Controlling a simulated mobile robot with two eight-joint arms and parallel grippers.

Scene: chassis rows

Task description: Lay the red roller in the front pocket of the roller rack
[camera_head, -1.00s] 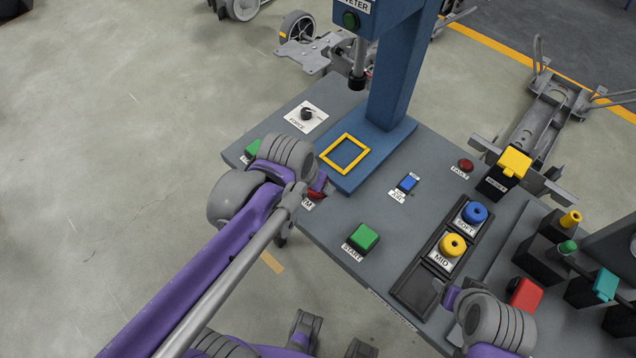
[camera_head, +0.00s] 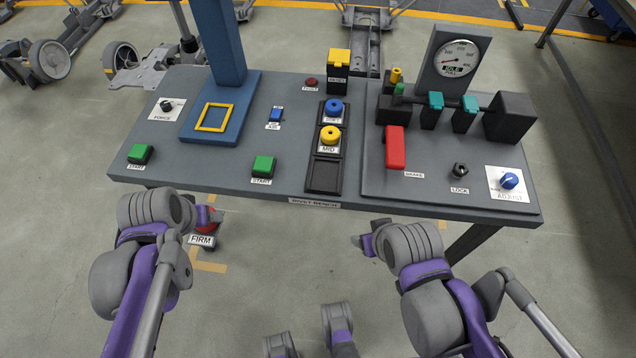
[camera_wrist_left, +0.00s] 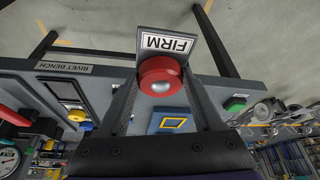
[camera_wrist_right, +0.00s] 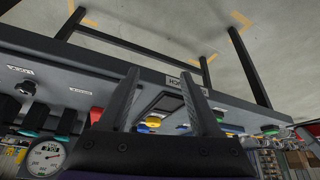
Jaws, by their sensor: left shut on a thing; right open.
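The red roller (camera_head: 206,228), with a white FIRM tag, is held in my left gripper (camera_head: 208,214), in front of the bench's front edge. The left wrist view shows the red roller (camera_wrist_left: 160,76) between the two fingers, its tag standing beyond it. The roller rack (camera_head: 324,177) is a black tray on the bench. A blue roller (camera_head: 334,109) sits in its back pocket and a yellow MID roller (camera_head: 330,135) in its middle pocket. The front pocket is empty. My right gripper (camera_head: 364,243) is open and empty in front of the bench, below the rack.
Green START buttons (camera_head: 264,167) stand left of the rack. A blue press (camera_head: 222,110) rises at the back left. Right of the rack is a raised plate with a red brake lever (camera_head: 396,148), a gauge (camera_head: 459,58) and knobs. Floor in front is free.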

